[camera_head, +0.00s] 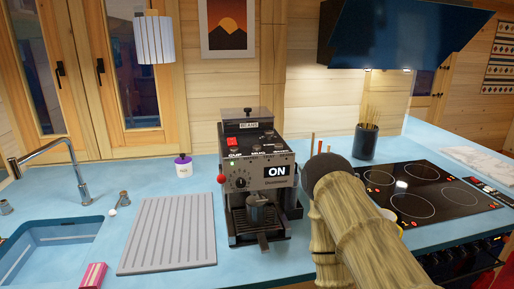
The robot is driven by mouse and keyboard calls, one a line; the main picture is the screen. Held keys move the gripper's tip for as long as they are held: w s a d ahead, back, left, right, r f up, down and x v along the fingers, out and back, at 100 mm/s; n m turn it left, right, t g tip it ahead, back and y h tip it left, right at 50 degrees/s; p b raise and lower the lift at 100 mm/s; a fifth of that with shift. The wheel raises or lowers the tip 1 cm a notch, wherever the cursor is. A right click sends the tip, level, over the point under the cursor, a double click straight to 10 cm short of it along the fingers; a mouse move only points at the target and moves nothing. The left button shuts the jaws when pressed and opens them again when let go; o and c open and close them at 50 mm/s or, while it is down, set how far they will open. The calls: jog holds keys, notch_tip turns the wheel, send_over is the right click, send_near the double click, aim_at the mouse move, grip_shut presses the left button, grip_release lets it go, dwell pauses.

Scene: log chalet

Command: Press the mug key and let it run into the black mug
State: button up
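The coffee machine (241,170) stands on the blue counter, with a lit "ON" display (277,171). On its top panel, a red key (232,141) sits above the word "CUP". A dark key (268,139) sits above what reads as "MUG". A dark grey, cup-like shape (259,211) is in the bay over the drip tray; I cannot tell for certain whether it is the black mug. My arm, with a wood-like pattern, crosses the front just right of the machine. My gripper cannot be made out.
A ribbed grey board (172,236) lies left of the machine, beside the sink (45,245). A small white jar (183,168) stands behind. At right are a black hob (425,191) and a dark pot of sticks (365,142). A whitish-yellow item (391,215) is partly hidden behind my arm.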

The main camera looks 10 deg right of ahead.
grip_shut()
dwell(1.4)
